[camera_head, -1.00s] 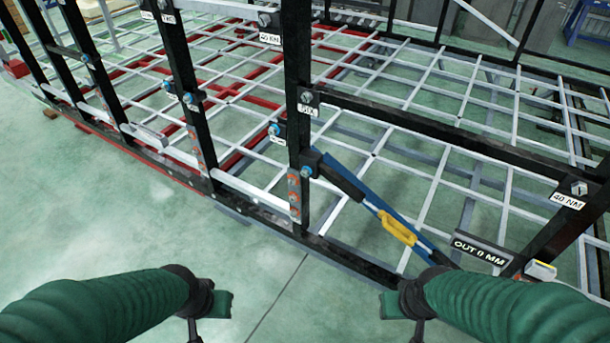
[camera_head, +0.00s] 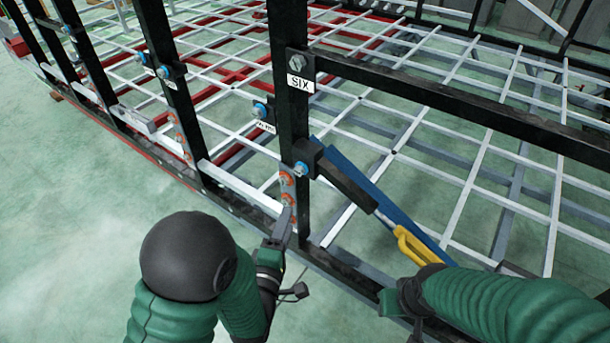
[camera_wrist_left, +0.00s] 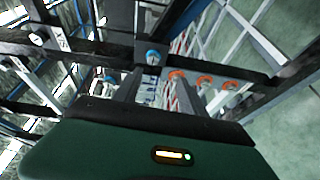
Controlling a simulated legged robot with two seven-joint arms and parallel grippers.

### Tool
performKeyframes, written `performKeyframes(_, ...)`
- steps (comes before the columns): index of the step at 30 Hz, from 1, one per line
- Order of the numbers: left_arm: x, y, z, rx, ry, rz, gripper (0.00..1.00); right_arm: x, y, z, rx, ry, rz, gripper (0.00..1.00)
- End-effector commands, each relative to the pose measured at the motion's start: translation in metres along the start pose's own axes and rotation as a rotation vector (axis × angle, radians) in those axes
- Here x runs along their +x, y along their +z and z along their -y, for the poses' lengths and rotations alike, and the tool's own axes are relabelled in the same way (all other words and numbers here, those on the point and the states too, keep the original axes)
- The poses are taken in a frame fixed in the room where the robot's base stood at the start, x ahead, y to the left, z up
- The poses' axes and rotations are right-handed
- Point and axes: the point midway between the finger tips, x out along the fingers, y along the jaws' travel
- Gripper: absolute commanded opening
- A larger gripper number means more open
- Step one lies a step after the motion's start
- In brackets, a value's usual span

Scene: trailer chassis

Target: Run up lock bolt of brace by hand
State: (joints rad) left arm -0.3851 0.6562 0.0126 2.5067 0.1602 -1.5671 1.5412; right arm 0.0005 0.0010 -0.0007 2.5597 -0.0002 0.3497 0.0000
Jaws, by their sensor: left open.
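The brace (camera_head: 375,195) is a blue bar with a black upper end and a yellow handle (camera_head: 412,246), slanting down right from the black post marked SIX. A blue-headed bolt (camera_head: 301,169) sits at its upper end on the post.
Orange-ringed bolts (camera_head: 287,189) line the post under the blue bolt. Another blue bolt (camera_head: 261,110) sits left of the post. A black rail (camera_head: 440,95) runs right from the post. A grid of pale bars lies behind. The floor (camera_head: 90,240) at left is clear.

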Motion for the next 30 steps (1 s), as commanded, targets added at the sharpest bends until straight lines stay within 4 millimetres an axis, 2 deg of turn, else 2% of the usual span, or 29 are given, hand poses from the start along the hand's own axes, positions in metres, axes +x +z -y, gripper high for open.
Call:
performKeyframes(2, 0.0, -0.001, -0.001, -0.031, 0.028, 0.001, 0.49, 0.002, 0.001, 0.0, -0.001, 0.0, 0.0, 0.38)
performKeyframes(5, 0.011, -0.001, -0.005, -0.036, 0.033, 0.0, 0.49, -0.002, 0.0, 0.001, -0.001, 0.0, -0.001, 0.38)
performKeyframes(8, 0.034, 0.001, -0.006, -0.031, 0.032, 0.0, 0.49, -0.004, -0.001, 0.001, -0.002, 0.0, -0.001, 0.38)
performKeyframes(15, 0.1, 0.008, -0.007, -0.023, 0.029, 0.002, 0.49, -0.008, -0.002, 0.0, -0.001, 0.0, 0.0, 0.38)
performKeyframes(21, 0.146, 0.005, -0.008, -0.025, 0.029, 0.001, 0.49, -0.01, -0.002, 0.0, -0.001, 0.0, 0.0, 0.38)
performKeyframes(25, 0.164, 0.002, -0.008, -0.027, 0.028, 0.0, 0.49, -0.01, -0.002, 0.0, -0.001, 0.0, 0.0, 0.38)
performKeyframes(30, 0.172, 0.003, -0.007, -0.027, 0.027, 0.0, 0.49, -0.01, -0.002, 0.0, -0.001, 0.0, 0.0, 0.38)
